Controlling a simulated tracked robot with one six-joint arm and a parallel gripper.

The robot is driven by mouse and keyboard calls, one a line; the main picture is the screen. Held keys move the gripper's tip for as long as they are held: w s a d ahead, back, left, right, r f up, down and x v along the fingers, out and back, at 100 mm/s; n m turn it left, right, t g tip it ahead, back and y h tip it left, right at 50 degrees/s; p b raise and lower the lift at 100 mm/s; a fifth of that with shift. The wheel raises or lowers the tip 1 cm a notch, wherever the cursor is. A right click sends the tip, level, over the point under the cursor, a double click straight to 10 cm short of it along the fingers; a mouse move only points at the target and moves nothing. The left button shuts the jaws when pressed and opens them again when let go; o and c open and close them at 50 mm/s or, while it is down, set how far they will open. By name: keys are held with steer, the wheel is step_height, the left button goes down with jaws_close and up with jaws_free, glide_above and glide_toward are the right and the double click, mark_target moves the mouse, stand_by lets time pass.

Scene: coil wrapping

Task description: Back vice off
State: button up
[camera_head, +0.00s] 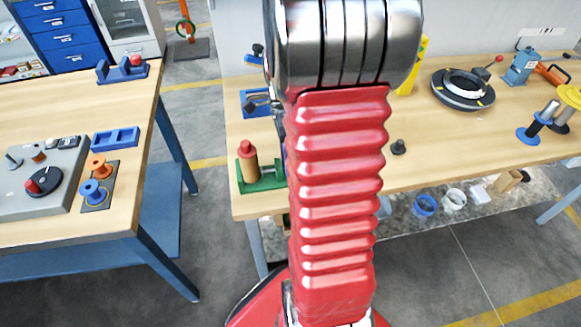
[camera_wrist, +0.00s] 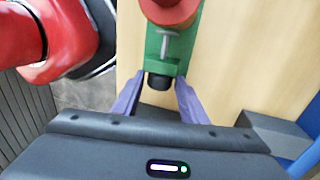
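The green vice (camera_head: 262,178) sits near the left front corner of the right-hand bench, with a red cylinder (camera_head: 248,162) standing at its left end. In the wrist view the vice's green body (camera_wrist: 170,48) runs down the middle, with the red cylinder (camera_wrist: 170,10) at the top edge and a small grey T-shaped bar on it. A dark knob (camera_wrist: 160,82) is at its near end. My gripper (camera_wrist: 159,78) is open, its two purple fingers on either side of the knob. I cannot tell whether they touch it. My arm hides most of the gripper in the head view.
A blue tray (camera_head: 257,103) lies behind the vice. A small black part (camera_head: 398,147) and a dark ring fixture (camera_head: 463,88) are right of my arm. The left bench (camera_head: 60,222) stands across a floor gap. Bare wood lies between the black part and spools (camera_head: 535,128).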

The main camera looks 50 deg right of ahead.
steer(key=shift+w+d+g+y, duration=0.15)
steer(key=shift+g+y, duration=0.15)
steer(key=shift+g, duration=0.2)
steer(key=shift+c, duration=0.6)
steer(key=c, duration=0.5)
steer(key=shift+s+a+t+h, duration=0.2)
steer(key=shift+t+h, duration=0.2)
steer(key=shift+t, duration=0.25)
steer(key=shift+s+a+t+h, duration=0.15)
steer(key=shift+t+h, duration=0.25)
steer(key=shift+t, duration=0.25)
steer(key=shift+s+t+h, duration=0.1)
steer(key=shift+t+h, duration=0.2)
steer(key=shift+t, duration=0.1)
steer(key=shift+s+a+t+h, duration=0.1)
steer(key=shift+s+t+h, duration=0.05)
steer(key=shift+t+h, duration=0.45)
steer(key=shift+s+a+t+h, duration=0.1)
steer(key=shift+t+h, duration=0.3)
steer(key=shift+t, duration=0.4)
